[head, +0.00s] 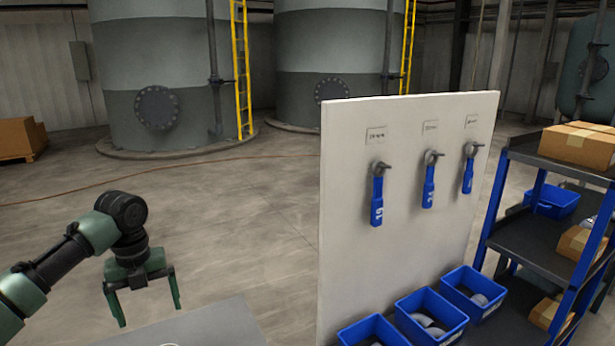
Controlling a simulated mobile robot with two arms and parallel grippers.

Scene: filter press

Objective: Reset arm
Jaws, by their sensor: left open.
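My left gripper (147,309) hangs at the lower left with its two green fingers spread wide and pointing down. Nothing is between the fingers. It is just above and behind the grey table top (215,328), whose rear part shows at the bottom edge. The left arm comes in from the left edge and bends down at a dark wrist joint. My right gripper does not show.
A white board (345,200) stands right of centre, with three blue-handled tools (377,195) hanging on it under labels. Several blue bins (430,315) sit at its foot. A shelf rack (530,155) with cardboard boxes stands at right. Open floor lies behind my gripper.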

